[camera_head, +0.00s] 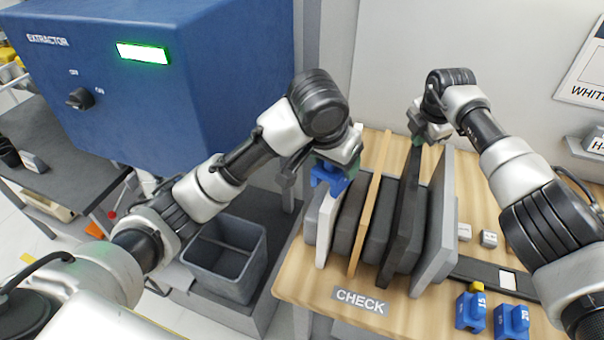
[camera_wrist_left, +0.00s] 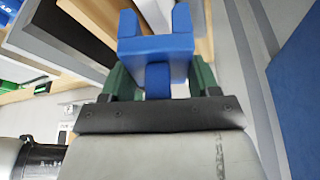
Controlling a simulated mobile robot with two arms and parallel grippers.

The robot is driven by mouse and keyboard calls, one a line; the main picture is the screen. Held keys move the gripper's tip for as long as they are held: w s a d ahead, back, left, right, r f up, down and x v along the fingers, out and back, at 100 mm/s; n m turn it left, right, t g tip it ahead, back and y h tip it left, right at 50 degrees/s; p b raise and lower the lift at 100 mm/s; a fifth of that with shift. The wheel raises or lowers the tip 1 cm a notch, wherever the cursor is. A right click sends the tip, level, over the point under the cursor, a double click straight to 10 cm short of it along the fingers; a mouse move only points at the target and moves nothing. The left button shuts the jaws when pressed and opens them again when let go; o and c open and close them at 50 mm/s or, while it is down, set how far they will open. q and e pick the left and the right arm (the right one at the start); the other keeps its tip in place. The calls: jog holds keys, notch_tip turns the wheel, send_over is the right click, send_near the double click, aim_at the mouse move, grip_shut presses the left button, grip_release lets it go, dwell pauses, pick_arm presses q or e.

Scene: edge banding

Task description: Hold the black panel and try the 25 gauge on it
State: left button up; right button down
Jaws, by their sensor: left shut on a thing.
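The black panel (camera_head: 404,215) stands on edge in a row of panels on the wooden bench. My right gripper (camera_head: 416,134) is at its far upper end, with green fingertips closed on it. My left gripper (camera_head: 333,164) is shut on a blue gauge (camera_head: 329,178) with a forked end, held above the left part of the row. In the left wrist view the gauge (camera_wrist_left: 155,47) sits between the green fingers, its slot pointing away from the wrist. No number is readable on it. A white panel (camera_head: 328,232) stands just below it; I cannot tell whether they touch.
Grey and wood-coloured panels (camera_head: 366,225) stand beside the black one. Two more blue gauges (camera_head: 470,312) (camera_head: 511,322) sit at the front right. A CHECK label (camera_head: 361,301) marks the bench front. A grey bin (camera_head: 226,258) and a blue extractor (camera_head: 200,90) are at left.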

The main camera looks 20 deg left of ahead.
pick_arm(q)
jog(key=w+d+r+m+g+h, duration=0.1)
jog(key=d+r+m, duration=0.3)
jog(key=d, duration=0.4)
jog(key=w+d+r+m+g+h, duration=0.1)
jog(key=d+r+m, duration=0.3)
jog(key=d, duration=0.3)
jog(key=shift+w+d+r+m, duration=0.25)
jog(key=shift+d+r+m, duration=0.05)
jog(key=shift+d+r, duration=0.1)
jog(key=shift+a, duration=0.1)
jog(key=n+t+y, duration=0.2)
jog(key=n+y, duration=0.2)
jog(key=n, duration=0.8)
send_over(410, 203)
jog(key=s, duration=0.2)
jog(key=shift+w+f, duration=0.1)
jog(key=shift+f, duration=5.2)
jog(key=shift+f, duration=0.7)
jog(key=o, duration=1.1)
